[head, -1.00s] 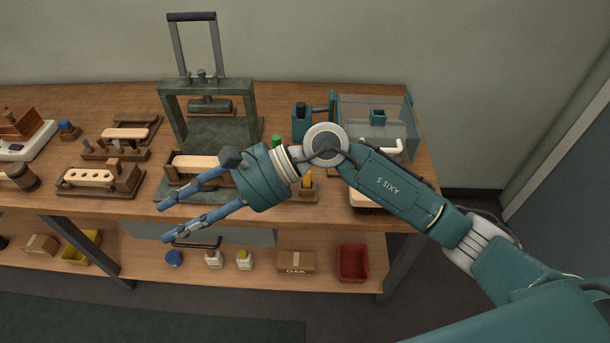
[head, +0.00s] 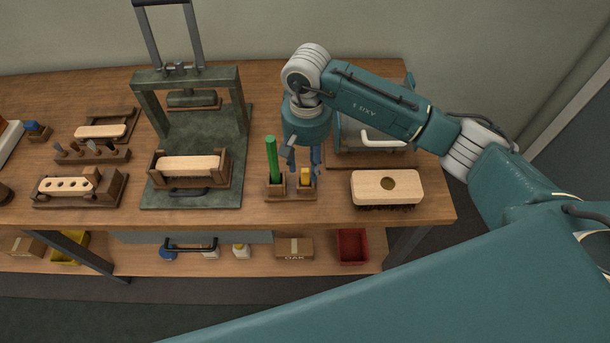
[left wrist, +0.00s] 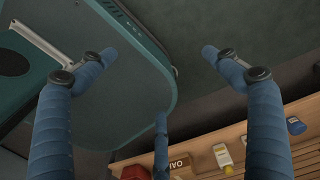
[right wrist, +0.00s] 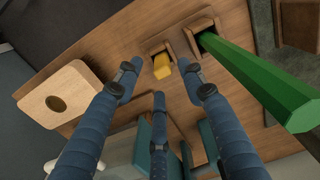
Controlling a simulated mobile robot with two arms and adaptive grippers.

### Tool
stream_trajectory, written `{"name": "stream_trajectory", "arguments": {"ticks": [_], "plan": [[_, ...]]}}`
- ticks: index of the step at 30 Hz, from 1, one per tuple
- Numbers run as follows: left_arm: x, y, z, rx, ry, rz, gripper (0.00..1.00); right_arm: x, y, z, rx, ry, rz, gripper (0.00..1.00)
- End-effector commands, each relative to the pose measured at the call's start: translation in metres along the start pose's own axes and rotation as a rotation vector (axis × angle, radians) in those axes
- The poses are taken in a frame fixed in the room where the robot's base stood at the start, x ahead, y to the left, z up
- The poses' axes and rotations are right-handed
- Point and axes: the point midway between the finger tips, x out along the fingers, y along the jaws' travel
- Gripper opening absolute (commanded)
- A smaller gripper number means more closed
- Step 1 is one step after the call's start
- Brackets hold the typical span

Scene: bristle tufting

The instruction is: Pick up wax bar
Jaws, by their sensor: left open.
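The yellow wax bar (head: 305,178) stands in the right-hand slot of a small wooden holder (head: 290,195) near the front of the bench. It also shows in the right wrist view (right wrist: 162,66), beyond my fingertips. My right gripper (head: 303,160) points down just above and behind the wax bar. Its fingers are apart, with nothing seen between them; whether they touch the bar is not clear. My left gripper shows only in the left wrist view (left wrist: 160,62). It is open and empty, away from the bench top.
A tall green stick (head: 272,160) stands in the same holder, close left of my right gripper. A brush (head: 388,187) lies to the right. A press (head: 190,125) with a wooden block stands left. A clear-sided box is behind my right arm. Bare bench lies in front of the holder.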

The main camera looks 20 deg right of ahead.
Motion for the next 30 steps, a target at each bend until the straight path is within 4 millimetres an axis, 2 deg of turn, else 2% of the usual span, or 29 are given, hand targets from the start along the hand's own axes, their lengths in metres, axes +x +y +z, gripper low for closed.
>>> {"name": "stream_trajectory", "arguments": {"ticks": [6, 9, 13, 19, 20, 25, 30], "plan": [[-0.023, -0.005, -0.038, 0.001, 0.051, -0.005, 0.88, 0.026, -0.003, 0.002, 0.002, -0.008, 0.0, 0.4], [-0.026, -0.006, -0.053, 0.001, 0.074, -0.007, 0.88, 0.041, -0.003, 0.0, 0.003, -0.005, 0.0, 0.4], [-0.027, -0.006, -0.052, 0.001, 0.073, -0.006, 0.88, 0.05, -0.003, 0.0, 0.0, -0.003, -0.001, 0.4], [-0.025, -0.003, -0.036, 0.001, 0.049, -0.003, 0.88, 0.051, -0.003, -0.001, 0.0, -0.001, -0.001, 0.4], [-0.025, -0.003, -0.034, 0.001, 0.046, -0.003, 0.88, 0.051, -0.003, -0.001, 0.0, -0.001, -0.001, 0.36], [-0.025, -0.002, -0.028, 0.001, 0.036, -0.002, 0.88, 0.051, -0.003, -0.001, 0.001, -0.001, -0.001, 0.02], [-0.025, -0.002, -0.028, 0.001, 0.038, -0.002, 0.88, 0.051, -0.003, -0.001, 0.001, -0.001, -0.001, 0.0]]}}
